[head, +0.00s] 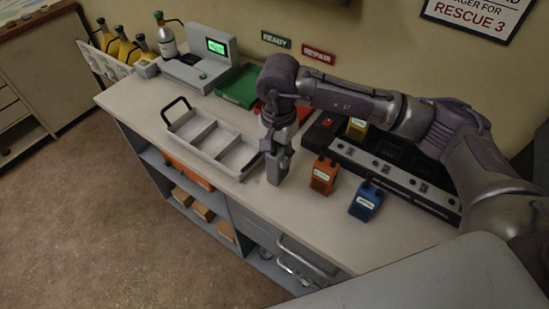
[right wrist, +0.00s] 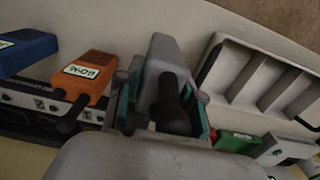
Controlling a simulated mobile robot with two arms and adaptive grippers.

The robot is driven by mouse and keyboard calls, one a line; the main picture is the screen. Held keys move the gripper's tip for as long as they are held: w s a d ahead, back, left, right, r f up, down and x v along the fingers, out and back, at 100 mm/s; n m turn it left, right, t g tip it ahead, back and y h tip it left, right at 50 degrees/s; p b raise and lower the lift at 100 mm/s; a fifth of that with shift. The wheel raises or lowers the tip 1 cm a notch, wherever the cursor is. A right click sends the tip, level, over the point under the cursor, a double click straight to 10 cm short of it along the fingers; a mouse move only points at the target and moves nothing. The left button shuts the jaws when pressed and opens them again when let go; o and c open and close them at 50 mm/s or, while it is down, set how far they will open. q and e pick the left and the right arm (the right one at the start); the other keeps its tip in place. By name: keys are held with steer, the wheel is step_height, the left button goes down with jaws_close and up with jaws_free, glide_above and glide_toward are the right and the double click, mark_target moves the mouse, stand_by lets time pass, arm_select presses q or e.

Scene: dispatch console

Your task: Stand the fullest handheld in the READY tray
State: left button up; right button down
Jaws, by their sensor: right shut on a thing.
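My right gripper (head: 276,139) is shut on a grey handheld (head: 277,168), held upright at the counter's front, just right of the grey carrier. Whether its base touches the counter is unclear. In the right wrist view the grey handheld (right wrist: 165,70) sits between the fingers, its black antenna toward the camera. An orange handheld (head: 323,177) and a blue handheld (head: 365,203) stand on the counter to the right. A yellow handheld (head: 357,128) is at the black charger (head: 345,154). The green tray (head: 240,86) lies below the READY sign (head: 276,40). My left gripper is not in view.
A red tray (head: 304,110), partly hidden by my arm, lies below the REPAIR sign (head: 319,56). A grey divided carrier (head: 190,153) with a black handle appears empty. A tester with a lit green screen (head: 216,47) and a bottle (head: 166,41) stand at back left.

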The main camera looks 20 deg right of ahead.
mark_target(277, 164)
step_height(277, 164, down, 4)
steer(key=shift+r+p, duration=0.15)
steer(key=shift+p, duration=0.55)
steer(key=shift+f+b, duration=0.3)
steer(key=c, duration=0.7)
jaws_free()
steer(key=shift+r, duration=0.1)
steer(key=shift+r, duration=0.1)
